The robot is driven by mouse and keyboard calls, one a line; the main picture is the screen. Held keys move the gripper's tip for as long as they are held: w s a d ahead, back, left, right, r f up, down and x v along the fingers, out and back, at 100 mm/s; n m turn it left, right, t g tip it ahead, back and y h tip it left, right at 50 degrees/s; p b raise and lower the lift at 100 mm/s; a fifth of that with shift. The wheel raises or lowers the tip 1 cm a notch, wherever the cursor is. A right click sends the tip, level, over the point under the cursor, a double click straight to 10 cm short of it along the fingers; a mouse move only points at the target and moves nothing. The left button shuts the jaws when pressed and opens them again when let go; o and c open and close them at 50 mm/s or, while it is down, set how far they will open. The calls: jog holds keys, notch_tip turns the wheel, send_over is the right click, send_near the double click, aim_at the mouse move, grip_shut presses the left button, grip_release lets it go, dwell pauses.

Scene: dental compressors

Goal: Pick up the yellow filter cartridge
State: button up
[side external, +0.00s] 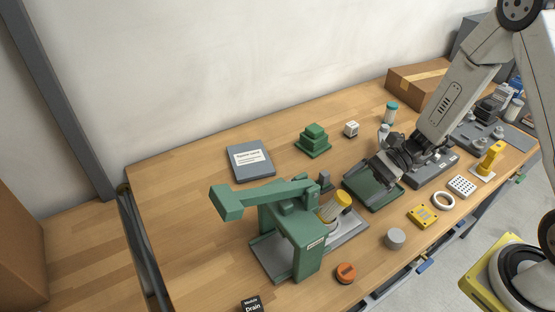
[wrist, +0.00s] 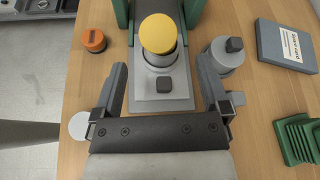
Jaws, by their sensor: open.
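The yellow filter cartridge (side external: 341,199) has a yellow round top and a paler body below. It stands, looking slightly tilted in the side view, on a grey base (side external: 349,240) beside a green press-like frame (side external: 293,230). In the wrist view its yellow top (wrist: 158,32) is ahead of my gripper, roughly centred between the fingers, with the green frame (wrist: 193,12) behind it. My gripper (wrist: 161,72) is open and empty, its two fingers spread wide. In the side view my gripper (side external: 384,178) is right of the cartridge, above a dark green tray (side external: 356,181), apart from the cartridge.
A grey cylinder with a dark knob (wrist: 226,55) stands close right of the cartridge in the wrist view. An orange knob (wrist: 94,40) is to the left.

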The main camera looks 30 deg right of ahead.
aim_at(326, 212)
jog(key=shift+f+x, duration=0.2)
jog(key=shift+x, duration=3.7)
jog(key=shift+d, duration=0.1)
grip_shut()
